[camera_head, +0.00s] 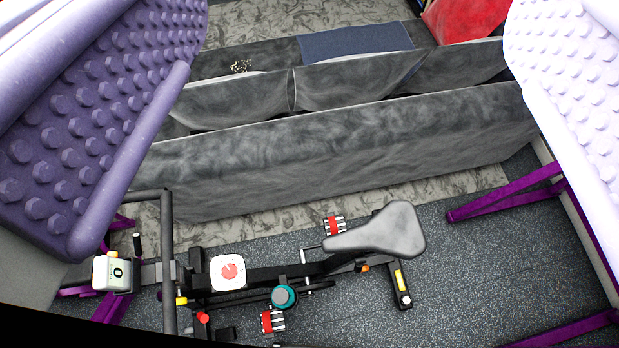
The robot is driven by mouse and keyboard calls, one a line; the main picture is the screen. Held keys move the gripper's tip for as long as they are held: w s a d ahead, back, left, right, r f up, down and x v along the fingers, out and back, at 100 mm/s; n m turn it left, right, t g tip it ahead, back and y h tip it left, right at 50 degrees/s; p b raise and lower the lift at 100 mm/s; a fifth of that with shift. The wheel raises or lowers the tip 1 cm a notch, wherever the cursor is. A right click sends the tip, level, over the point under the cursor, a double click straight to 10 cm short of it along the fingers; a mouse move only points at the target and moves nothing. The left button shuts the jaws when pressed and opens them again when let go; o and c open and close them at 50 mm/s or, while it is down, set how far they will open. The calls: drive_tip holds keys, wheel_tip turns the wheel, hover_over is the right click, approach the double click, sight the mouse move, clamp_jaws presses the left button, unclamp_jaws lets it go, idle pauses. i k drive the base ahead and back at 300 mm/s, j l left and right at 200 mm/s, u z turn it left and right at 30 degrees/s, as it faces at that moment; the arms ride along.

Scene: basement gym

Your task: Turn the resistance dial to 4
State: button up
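A dark exercise bike stands on the grey floor, low in the view, with its grey seat (383,232) to the right. A red round dial (229,271) sits on a white square plate on the frame; its markings are too small to read. A teal round knob (283,297) sits lower right of it. I cannot tell for sure which is the resistance dial. A small pale display (115,272) at the left end shows what looks like 0. My gripper (355,110) shows as two knobbed purple pads, wide apart at left and right. Nothing is between them; it touches no dial.
A blue panel (355,42) and a red item (465,18) are farther back. Purple bars (505,190) show at right. Dark floor is clear right of the bike.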

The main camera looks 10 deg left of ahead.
sight(230, 272)
drive_tip(key=k+j, duration=0.1)
drive_tip(key=k, duration=0.45)
drive_tip(key=k+j, duration=0.1)
drive_tip(key=k, duration=0.5)
drive_tip(key=k+j, duration=0.1)
drive_tip(key=k, duration=0.45)
